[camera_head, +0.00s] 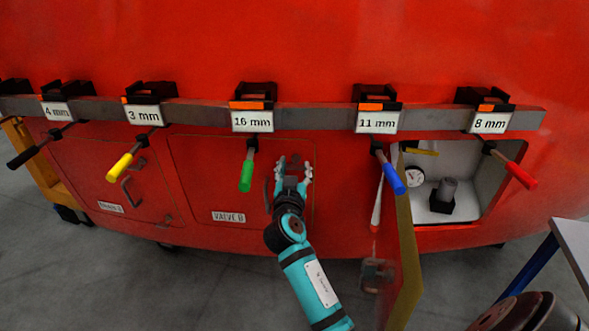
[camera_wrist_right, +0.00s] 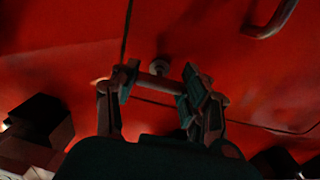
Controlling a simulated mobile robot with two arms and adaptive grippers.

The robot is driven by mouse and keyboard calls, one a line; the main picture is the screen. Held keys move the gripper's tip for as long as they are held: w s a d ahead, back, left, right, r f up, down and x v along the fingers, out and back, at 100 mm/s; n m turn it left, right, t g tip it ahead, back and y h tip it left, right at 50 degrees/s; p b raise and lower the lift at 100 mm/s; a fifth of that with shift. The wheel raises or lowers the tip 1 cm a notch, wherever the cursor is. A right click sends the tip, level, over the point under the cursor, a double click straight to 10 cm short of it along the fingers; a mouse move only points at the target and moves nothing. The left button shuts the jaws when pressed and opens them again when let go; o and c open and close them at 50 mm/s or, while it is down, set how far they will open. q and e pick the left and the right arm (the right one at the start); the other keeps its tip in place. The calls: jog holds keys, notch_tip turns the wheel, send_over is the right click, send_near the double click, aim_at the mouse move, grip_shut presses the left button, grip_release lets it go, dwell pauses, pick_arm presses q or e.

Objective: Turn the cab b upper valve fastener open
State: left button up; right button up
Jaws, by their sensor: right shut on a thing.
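The panel marked VALVE B (camera_head: 200,190) is closed on the red cab side, under the 16 mm tag. My right gripper (camera_head: 292,172) is at the panel's upper right edge. In the right wrist view my right gripper (camera_wrist_right: 165,92) has its two fingers on the ends of a small metal fastener (camera_wrist_right: 159,66), shut on its crossbar. The bar lies roughly level in that picture, beside a panel seam. In the head view the gripper hides the fastener. My left gripper is not in view.
Hanging tools with coloured handles, such as the green one (camera_head: 246,176) and blue one (camera_head: 393,178), flank my right gripper. An open door (camera_head: 405,250) juts out to its right, beside a white compartment (camera_head: 462,160) with a gauge. A panel handle (camera_wrist_right: 270,22) shows in the wrist view.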

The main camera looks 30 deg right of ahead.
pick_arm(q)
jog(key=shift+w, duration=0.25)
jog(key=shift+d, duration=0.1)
pick_arm(e)
jog(key=shift+n, duration=0.3)
jog(key=n, duration=0.2)
jog(key=shift+n, duration=0.3)
jog(key=n+p, duration=0.1)
jog(key=n, duration=0.4)
jog(key=shift+d+r+n+p, duration=0.1)
jog(key=shift+r+n+p, duration=0.1)
jog(key=shift+n+p, duration=0.15)
jog(key=n+p, duration=0.2)
jog(key=n, duration=0.3)
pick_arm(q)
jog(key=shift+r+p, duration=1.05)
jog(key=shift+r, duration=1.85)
pick_arm(e)
jog(key=shift+n, duration=2.05)
jog(key=shift+c, duration=0.2)
